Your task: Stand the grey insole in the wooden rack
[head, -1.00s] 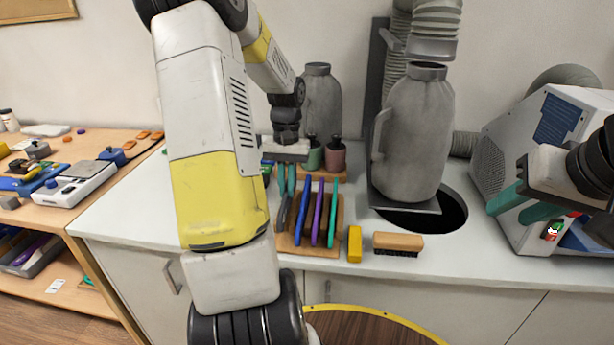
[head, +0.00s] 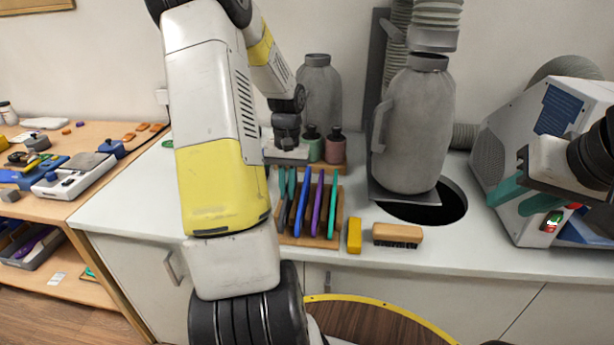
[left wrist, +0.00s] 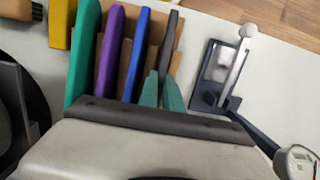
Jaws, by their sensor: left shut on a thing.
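The grey insole (left wrist: 168,45) is upright between the two teal fingers of my left gripper (left wrist: 162,92), which is shut on it. In the head view the dark insole (head: 283,214) is at the left end of the wooden rack (head: 338,222), beside the blue insole (head: 301,205). I cannot tell whether its lower edge rests fully in a slot. The left gripper (head: 287,182) is above the rack's left part, partly behind the insoles. My right gripper (head: 523,197) is open and empty at the right, in front of the white machine.
Purple (head: 317,205) and teal (head: 332,205) insoles stand in the rack. A yellow block (head: 354,236) and a brush (head: 398,234) lie to its right. Green and pink bottles (head: 335,148) stand behind.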

